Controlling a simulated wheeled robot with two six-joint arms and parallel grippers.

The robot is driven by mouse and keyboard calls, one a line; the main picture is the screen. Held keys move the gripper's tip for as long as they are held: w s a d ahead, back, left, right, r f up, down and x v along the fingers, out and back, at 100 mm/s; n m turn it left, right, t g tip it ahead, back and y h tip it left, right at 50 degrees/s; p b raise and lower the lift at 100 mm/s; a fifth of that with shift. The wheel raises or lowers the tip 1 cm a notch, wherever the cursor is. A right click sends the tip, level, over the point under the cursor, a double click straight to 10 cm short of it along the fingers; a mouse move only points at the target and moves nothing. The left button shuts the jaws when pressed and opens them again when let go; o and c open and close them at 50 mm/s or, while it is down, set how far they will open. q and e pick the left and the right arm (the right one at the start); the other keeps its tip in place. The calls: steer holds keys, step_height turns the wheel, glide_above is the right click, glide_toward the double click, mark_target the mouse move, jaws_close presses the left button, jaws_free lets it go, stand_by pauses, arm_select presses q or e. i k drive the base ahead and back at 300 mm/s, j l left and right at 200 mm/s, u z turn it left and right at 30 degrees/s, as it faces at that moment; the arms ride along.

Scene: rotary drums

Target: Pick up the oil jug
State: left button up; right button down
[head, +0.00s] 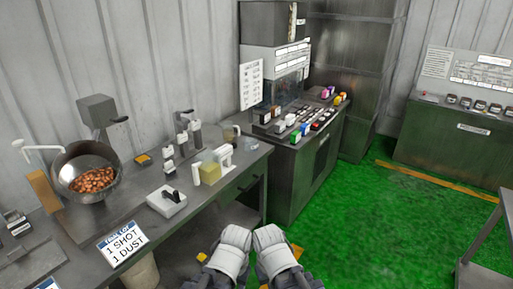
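No item is clearly marked as the oil jug. A small grey-brown mug-like vessel (231,133) stands at the back of the bench's right end and may be the jug; it is too small to tell. A yellowish block-like item (209,173) sits between white parts nearer the bench's front edge. My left gripper (237,235) and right gripper (266,235) are side by side at the bottom middle, in front of the bench and apart from everything on it. Their fingers are too unclear to show whether they are open or shut.
The dark bench (140,215) also holds a metal drum bowl of brown pieces (92,180), a white switch box (167,201) and a "1 SHOT 1 DUST" sign (121,243). A control console (300,130) stands behind. Green floor (370,215) is open to the right, before a table (490,270).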

mark_target(231, 131)
steer(key=i+z, duration=0.2)
steer(key=i, duration=0.25)
steer(key=i+j+z, duration=0.2)
steer(key=i, duration=0.25)
steer(key=i+z, duration=0.25)
steer(key=i, duration=0.25)
steer(key=i+j+z, duration=0.4)
steer(key=i+j, duration=0.2)
steer(key=i, duration=0.2)
